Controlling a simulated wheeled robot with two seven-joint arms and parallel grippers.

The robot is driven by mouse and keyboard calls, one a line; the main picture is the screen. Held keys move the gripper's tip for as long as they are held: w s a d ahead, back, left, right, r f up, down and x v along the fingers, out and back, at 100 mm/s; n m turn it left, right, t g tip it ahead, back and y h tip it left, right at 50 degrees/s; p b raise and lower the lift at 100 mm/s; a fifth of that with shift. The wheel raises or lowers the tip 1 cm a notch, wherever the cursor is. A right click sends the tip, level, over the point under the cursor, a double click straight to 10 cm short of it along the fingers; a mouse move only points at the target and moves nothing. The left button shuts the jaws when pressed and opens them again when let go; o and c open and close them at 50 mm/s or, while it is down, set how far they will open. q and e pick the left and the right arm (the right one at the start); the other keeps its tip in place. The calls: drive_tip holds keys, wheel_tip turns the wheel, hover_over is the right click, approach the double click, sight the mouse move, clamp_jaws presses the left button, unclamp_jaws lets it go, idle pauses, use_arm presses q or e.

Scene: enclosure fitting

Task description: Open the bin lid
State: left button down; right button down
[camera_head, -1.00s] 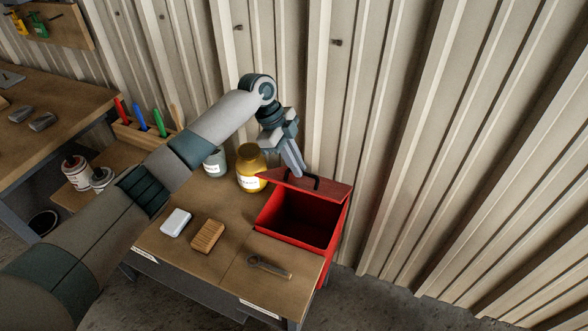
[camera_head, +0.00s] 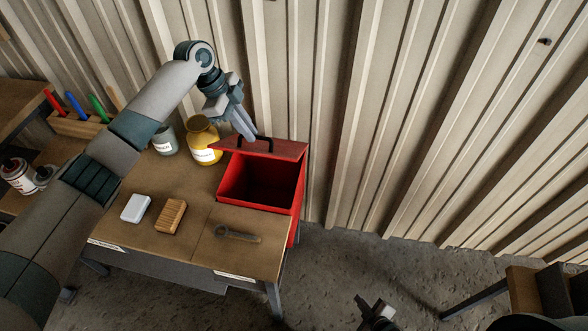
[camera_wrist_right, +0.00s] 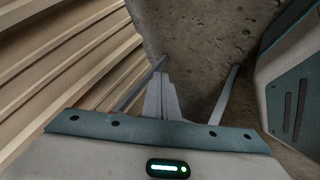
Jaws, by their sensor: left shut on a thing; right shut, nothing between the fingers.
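The red bin (camera_head: 256,224) stands at the right end of the wooden workbench, and its dark inside shows from above. Its darker red lid (camera_head: 286,150) is at the back edge of the opening, clear of the front of it. My left gripper (camera_head: 249,136) is shut on the black lid handle (camera_head: 270,142); its fingers partly hide the handle. My right gripper (camera_head: 374,313) is low over the floor at the bottom of the head view, away from the bin. It also shows shut and empty in the right wrist view (camera_wrist_right: 163,90).
A yellow jar (camera_head: 202,140) and a grey jar (camera_head: 166,142) stand left of the bin. A white block (camera_head: 135,208), a wooden brush-like block (camera_head: 171,216) and a wrench (camera_head: 237,234) lie in front. A corrugated wall (camera_head: 345,110) rises close behind the bin.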

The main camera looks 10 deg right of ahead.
use_arm(q)
drive_tip(key=shift+w+f, duration=0.1)
drive_tip(key=shift+f, duration=0.25)
use_arm(e)
drive_tip(key=w+a+r+n+t+y, duration=0.25)
drive_tip(key=w+r+n, duration=0.25)
drive_tip(key=w+r, duration=0.4)
drive_tip(key=w+a+r+n+t+y, duration=0.25)
drive_tip(key=w+r+n, duration=0.35)
drive_tip(key=w+r, duration=0.3)
drive_tip(key=a+r+n+g+y, duration=0.1)
drive_tip(key=a+r+n+y, duration=0.1)
drive_tip(key=r+n+y, duration=0.2)
drive_tip(key=a+r+n+g+y, duration=0.2)
drive_tip(key=a+r+n+y, duration=0.1)
drive_tip(key=r+n, duration=0.6)
drive_tip(key=a+r+n+g+y, duration=0.1)
drive_tip(key=r+n+y, duration=0.3)
drive_tip(key=r, duration=0.6)
drive_tip(key=shift+s+a+n+g+y, duration=0.35)
drive_tip(key=shift+a+n, duration=0.4)
drive_tip(key=shift+n, duration=0.45)
drive_tip(key=shift+w+a, duration=0.1)
drive_tip(key=shift+w, duration=0.05)
